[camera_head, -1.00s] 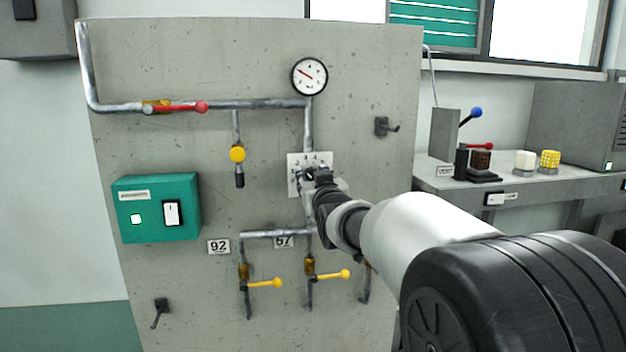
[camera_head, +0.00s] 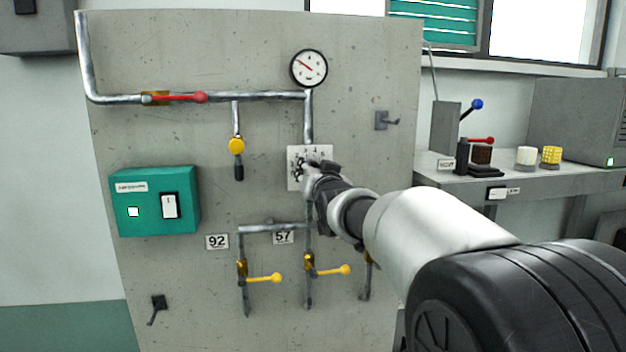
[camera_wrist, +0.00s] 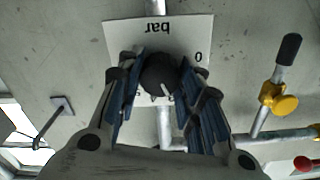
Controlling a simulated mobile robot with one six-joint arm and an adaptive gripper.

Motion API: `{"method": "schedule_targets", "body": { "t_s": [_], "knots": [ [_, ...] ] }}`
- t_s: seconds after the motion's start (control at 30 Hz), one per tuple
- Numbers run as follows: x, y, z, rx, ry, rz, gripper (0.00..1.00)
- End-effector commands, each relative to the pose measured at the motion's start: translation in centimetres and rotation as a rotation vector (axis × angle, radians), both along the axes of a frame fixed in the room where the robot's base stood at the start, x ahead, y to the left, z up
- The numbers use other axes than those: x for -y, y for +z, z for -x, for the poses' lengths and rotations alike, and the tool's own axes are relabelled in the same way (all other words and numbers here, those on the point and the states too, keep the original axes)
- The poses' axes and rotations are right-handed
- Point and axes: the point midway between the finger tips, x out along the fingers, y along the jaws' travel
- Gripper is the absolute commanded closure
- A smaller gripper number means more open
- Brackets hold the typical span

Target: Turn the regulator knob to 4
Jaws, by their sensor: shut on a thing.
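The regulator knob (camera_wrist: 160,75) is dark and round, on a white dial plate (camera_wrist: 185,33) marked "bar" and "0" in the wrist view. That view shows the panel upside down, and most other dial numbers are hidden. My gripper (camera_wrist: 160,82) is shut on the knob, one blue-padded finger on each side. In the head view my gripper (camera_head: 308,176) reaches the dial plate (camera_head: 296,158) from the right and covers the knob. A light mark shows at the knob's lower edge in the wrist view; its exact setting cannot be read. The round gauge (camera_head: 308,68) above has a red needle pointing up-left.
A red-handled valve (camera_head: 180,97) lies along the upper pipe. A yellow knob valve (camera_head: 237,146) hangs left of the dial. Yellow-handled valves (camera_head: 265,278) sit below. A green switch box (camera_head: 155,200) is at left and a bench (camera_head: 520,178) at right.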

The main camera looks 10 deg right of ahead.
Motion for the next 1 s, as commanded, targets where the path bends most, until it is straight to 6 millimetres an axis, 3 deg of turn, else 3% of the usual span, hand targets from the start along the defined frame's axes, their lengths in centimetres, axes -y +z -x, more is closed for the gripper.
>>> {"method": "schedule_targets", "body": {
  "t_s": [0.5,1.0],
  "knots": [
    [0.04,-0.07,0.01,-0.005,-0.001,-0.457,0.9],
    [0.05,-0.04,0.0,-0.007,0.0,-0.666,0.9]
  ]
}}
